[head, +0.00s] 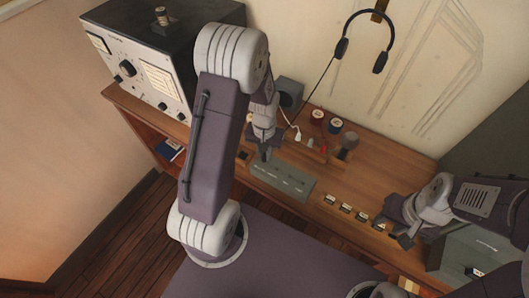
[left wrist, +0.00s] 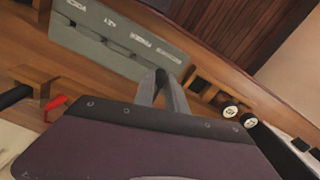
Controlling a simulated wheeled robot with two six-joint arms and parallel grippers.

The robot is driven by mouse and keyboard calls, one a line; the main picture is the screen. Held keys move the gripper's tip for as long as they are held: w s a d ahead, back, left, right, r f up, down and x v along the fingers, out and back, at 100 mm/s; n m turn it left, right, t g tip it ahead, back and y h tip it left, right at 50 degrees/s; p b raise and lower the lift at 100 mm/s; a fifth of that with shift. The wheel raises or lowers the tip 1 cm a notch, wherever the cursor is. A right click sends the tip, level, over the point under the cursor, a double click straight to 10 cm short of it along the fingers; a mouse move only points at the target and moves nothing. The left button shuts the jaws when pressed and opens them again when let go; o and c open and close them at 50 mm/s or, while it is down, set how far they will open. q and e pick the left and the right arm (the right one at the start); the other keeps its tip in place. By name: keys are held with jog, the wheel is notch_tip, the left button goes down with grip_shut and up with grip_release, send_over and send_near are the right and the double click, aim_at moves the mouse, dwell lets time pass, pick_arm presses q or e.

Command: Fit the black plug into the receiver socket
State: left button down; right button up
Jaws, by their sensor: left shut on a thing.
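My left gripper (head: 265,153) hangs over the desk, just behind the upper left end of a grey socket panel (head: 285,180). The panel also shows in the left wrist view (left wrist: 110,40), beyond the fingertips, with a row of blurred, upside-down labels. I cannot tell which is the receiver socket, or whether the fingertips touch the panel. My right gripper (head: 394,230) is open and empty over the desk's right part.
A radio set (head: 145,70) stands at the desk's left end. A headset (head: 365,35) hangs on the wall, its thin cord running down towards my left gripper. Two spools (head: 327,121) and a red item (head: 323,148) are behind the panel. Several small blocks (head: 345,208) line the front right.

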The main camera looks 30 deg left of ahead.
pick_arm(q)
jog(key=shift+f+b, duration=0.35)
jog(key=shift+f, duration=0.45)
dwell(2.2)
jog(key=c, duration=1.3)
grip_release()
jog(key=shift+r, duration=0.1)
notch_tip(320, 180, up, 9)
jog(key=shift+f+b, duration=0.1)
jog(key=shift+b, duration=0.4)
